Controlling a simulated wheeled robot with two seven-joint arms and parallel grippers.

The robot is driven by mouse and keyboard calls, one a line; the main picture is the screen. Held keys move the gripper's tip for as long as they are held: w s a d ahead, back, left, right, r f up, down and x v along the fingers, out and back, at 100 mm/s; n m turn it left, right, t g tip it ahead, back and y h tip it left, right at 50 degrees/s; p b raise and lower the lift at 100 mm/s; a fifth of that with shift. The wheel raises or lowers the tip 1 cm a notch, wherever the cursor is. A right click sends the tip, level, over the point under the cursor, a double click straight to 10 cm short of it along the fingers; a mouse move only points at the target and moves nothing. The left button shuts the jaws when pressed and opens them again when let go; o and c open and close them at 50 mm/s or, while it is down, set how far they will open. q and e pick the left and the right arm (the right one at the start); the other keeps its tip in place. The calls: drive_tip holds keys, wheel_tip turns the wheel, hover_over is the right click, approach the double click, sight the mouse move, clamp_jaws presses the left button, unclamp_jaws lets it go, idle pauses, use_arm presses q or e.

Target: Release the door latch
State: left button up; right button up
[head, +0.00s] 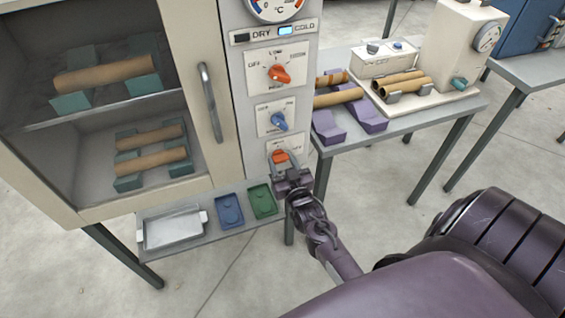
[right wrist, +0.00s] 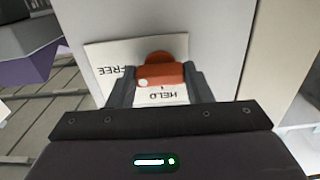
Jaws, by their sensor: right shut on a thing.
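The door latch is an orange knob (head: 280,156) on a white plate, lowest on the cabinet's control column. In the right wrist view the knob (right wrist: 158,72) sits between my fingers, with the words FREE and HELD upside down on its plate. A pale dot on the knob lies at its lower left in that view, between the two words. My right gripper (head: 283,166) is shut on the knob; it also shows in the right wrist view (right wrist: 158,84). The cabinet door (head: 188,70) looks closed, with a grey bar handle (head: 210,103). My left gripper is out of view.
Above the latch are a blue knob (head: 279,122) and another orange knob (head: 280,74). Below the cabinet, a shelf holds a metal tray (head: 172,228), a blue tray (head: 229,210) and a green tray (head: 262,201). A side table (head: 405,122) with tubes on purple cradles stands right.

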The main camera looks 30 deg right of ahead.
drive_tip(key=o, duration=1)
drive_tip(key=b+v, duration=0.1)
drive_tip(key=v, duration=0.6)
drive_tip(key=shift+s+a, duration=0.1)
drive_tip(key=shift+s, duration=0.3)
drive_tip(key=s+a+f+n+g+y, duration=0.1)
drive_tip(key=s+a+f+g, duration=0.15)
drive_tip(key=f, duration=0.55)
drive_tip(key=s+a+f+n+g+y, duration=0.1)
drive_tip(key=s+a+f+g+y, duration=0.2)
drive_tip(key=f, duration=0.6)
drive_tip(key=s+a+f+g, duration=0.2)
drive_tip(key=s+a+f, duration=0.15)
drive_tip(key=f, duration=0.45)
drive_tip(key=s+f+n+g, duration=0.1)
drive_tip(key=s+f+g, duration=0.2)
drive_tip(key=s, duration=0.6)
drive_tip(key=s+f+n+g, duration=0.1)
drive_tip(key=s+f+g, duration=0.2)
drive_tip(key=s+f, duration=0.5)
drive_tip(key=s+d+f+n+g, duration=0.1)
drive_tip(key=s+f+g, duration=0.2)
drive_tip(key=s+f, duration=0.3)
drive_tip(key=shift+s+f, duration=0.1)
drive_tip(key=shift+s, duration=1.7)
